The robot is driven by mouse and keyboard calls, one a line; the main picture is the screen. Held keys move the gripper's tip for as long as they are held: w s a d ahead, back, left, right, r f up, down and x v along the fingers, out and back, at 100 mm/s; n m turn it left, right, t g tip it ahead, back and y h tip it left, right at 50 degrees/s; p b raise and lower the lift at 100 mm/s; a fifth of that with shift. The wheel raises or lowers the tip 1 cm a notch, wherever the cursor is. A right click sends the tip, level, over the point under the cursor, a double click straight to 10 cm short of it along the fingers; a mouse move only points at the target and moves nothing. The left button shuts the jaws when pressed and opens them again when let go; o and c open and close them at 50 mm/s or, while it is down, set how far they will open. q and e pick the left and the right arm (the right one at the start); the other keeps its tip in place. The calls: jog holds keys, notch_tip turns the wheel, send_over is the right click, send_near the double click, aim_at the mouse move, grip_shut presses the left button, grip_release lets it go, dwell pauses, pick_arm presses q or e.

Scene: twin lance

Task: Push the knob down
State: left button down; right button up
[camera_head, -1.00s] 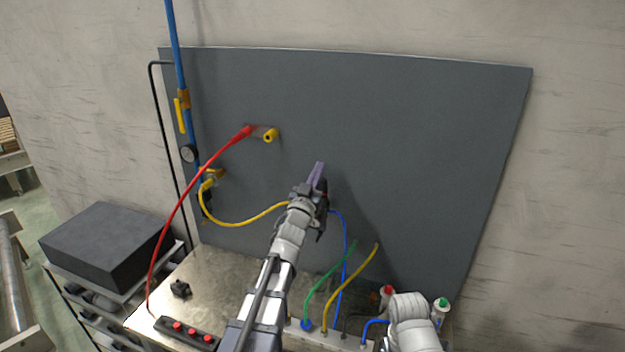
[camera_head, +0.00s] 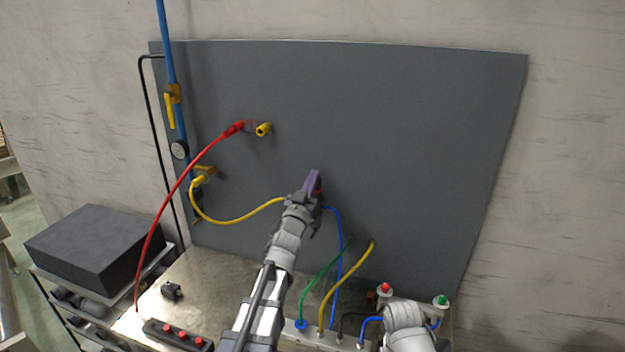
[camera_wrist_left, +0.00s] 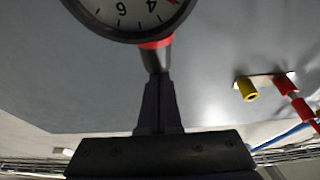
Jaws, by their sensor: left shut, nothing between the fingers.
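The left wrist view shows a round gauge (camera_wrist_left: 140,10) with a white numbered face and dark rim, cut off by the top edge. Under it are a red collar (camera_wrist_left: 157,43) and a short grey stem (camera_wrist_left: 154,60). Which of these parts is the knob I cannot tell. My left gripper (camera_head: 315,176) is shut and empty in front of the dark panel (camera_head: 400,120). In the left wrist view its fingertips (camera_wrist_left: 157,80) overlap the stem's lower end; whether they touch it is unclear. In the head view the gripper mostly hides this spot.
A yellow socket (camera_head: 263,129) and a red plug (camera_head: 236,127) sit up and left on the panel. Yellow, blue and green hoses hang near my left arm. A blue pipe (camera_head: 168,60) runs at the left. The panel's upper right is bare.

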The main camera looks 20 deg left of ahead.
pick_arm(q)
jog(key=shift+s+f+b, duration=0.35)
jog(key=shift+f, duration=0.25)
jog(key=shift+r, duration=0.15)
